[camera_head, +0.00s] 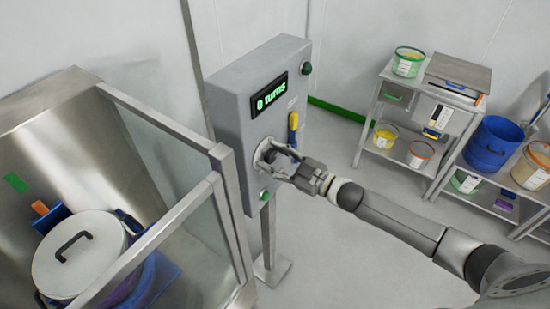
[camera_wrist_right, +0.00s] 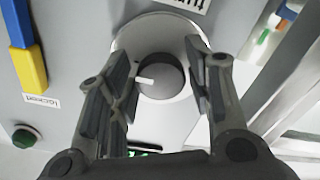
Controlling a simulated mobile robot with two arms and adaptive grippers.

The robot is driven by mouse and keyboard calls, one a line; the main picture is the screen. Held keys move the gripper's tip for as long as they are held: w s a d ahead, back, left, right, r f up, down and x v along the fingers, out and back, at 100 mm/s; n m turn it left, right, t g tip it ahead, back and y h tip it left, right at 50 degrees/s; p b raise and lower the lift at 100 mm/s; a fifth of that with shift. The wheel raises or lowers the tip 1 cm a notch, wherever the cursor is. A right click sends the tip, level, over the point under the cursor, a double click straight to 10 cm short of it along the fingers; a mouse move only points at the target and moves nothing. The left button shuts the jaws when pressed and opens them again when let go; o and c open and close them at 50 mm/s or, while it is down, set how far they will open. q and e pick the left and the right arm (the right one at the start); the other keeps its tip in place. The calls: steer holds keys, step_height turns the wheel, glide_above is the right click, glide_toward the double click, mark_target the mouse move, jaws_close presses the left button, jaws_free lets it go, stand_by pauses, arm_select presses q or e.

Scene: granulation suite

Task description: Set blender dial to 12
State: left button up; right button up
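The blender control box (camera_head: 232,105) is a grey cabinet on a post. Its display (camera_head: 269,95) reads "0 turns" in green. The dial (camera_wrist_right: 165,78) is a dark round knob with a white mark pointing left in the right wrist view, set on a pale disc (camera_wrist_right: 128,42). In the head view my gripper largely hides it. My right gripper (camera_head: 275,157) is at the dial. In the right wrist view its fingers (camera_wrist_right: 160,85) stand open on either side of the knob, with gaps showing. My left gripper is in neither view.
A yellow-and-blue handle (camera_head: 293,124) is on the box face beside the dial. Green buttons (camera_head: 307,68) (camera_head: 265,195) sit above and below. A glass-sided booth with a lidded pot (camera_head: 80,255) stands left. Shelves with buckets (camera_head: 490,140) stand right. Floor between is clear.

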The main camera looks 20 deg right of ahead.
steer(key=shift+o, duration=0.7)
steer(key=shift+s, duration=0.1)
steer(key=v, duration=1.2)
steer(key=s+d+f+m+g+h+b, duration=0.1)
steer(key=d+f+m+h+b, duration=0.2)
steer(key=f, duration=0.9)
steer(key=d+f+m+h+b, duration=0.15)
steer(key=d+f+h, duration=0.3)
steer(key=f, duration=0.75)
steer(key=s+d+f+m+g+h+b, duration=0.1)
steer(key=s+f+m+g, duration=0.1)
steer(key=s+f, duration=0.45)
steer(key=s+d+f+m+g+h+b, duration=0.1)
steer(key=s+f+m+h, duration=0.15)
steer(key=f, duration=0.75)
steer(key=s+a+f+g+b, duration=0.2)
steer(key=s+a+f+g, duration=0.15)
steer(key=s+f, duration=1)
steer(key=s+a+f+g+b, duration=0.1)
steer(key=s+a+f+g, duration=0.1)
steer(key=s, duration=0.7)
steer(key=s+a+f+m+g+b, duration=0.1)
steer(key=s+a+f+g, duration=0.2)
steer(key=s, duration=0.6)
step_height(320, 180, down, 4)
steer(key=shift+a+r+g, duration=0.1)
steer(key=shift+a+g, duration=0.25)
steer(key=shift+a, duration=0.7)
